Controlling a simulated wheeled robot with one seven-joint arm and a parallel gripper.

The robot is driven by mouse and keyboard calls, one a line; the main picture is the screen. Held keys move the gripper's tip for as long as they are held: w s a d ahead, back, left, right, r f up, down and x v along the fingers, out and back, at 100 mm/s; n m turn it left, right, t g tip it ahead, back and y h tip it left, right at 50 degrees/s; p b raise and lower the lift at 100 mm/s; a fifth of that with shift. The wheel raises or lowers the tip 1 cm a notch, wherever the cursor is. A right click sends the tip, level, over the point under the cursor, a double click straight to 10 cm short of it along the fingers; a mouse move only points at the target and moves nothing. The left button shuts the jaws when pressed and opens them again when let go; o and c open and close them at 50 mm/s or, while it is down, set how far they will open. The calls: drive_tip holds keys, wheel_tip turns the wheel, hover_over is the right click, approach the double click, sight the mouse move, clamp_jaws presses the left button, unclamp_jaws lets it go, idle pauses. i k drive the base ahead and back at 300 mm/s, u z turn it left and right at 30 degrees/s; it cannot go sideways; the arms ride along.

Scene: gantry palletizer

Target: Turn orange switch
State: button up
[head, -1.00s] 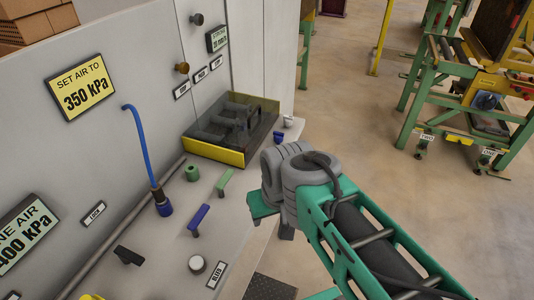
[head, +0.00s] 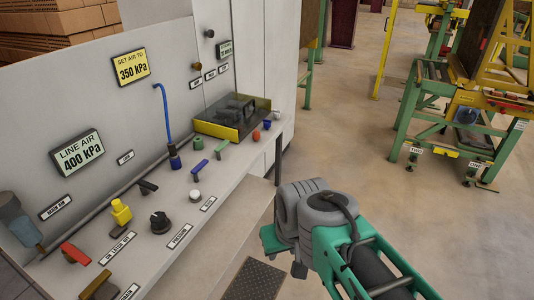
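A handle with a dull orange or brown look (head: 100,286) is on the panel's near edge at the bottom left, partly cut off, with a tag reading "DRAIN" beside it. A red-orange lever (head: 75,253) lies just behind it, near the "MAIN AIR" tag. A small orange-red knob (head: 256,135) stands at the far end of the panel shelf. I cannot tell which of these is the orange switch. My green and grey arm is at the lower right, off the panel's edge. My gripper's fingers cannot be made out; they are hidden or out of frame.
The grey panel shelf (head: 225,168) also carries a yellow valve (head: 121,212), a black dial (head: 160,222), a white knob (head: 195,195), and blue and green handles. A yellow-sided box (head: 216,131) stands at its far end. Open floor (head: 345,130) lies to the right, before green machine frames.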

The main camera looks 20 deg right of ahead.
sight(256, 135)
drive_tip(key=z, duration=0.85)
drive_tip(key=i, duration=1.2)
drive_tip(key=u, duration=0.7)
drive_tip(key=i, duration=0.65)
drive_tip(key=u, duration=0.55)
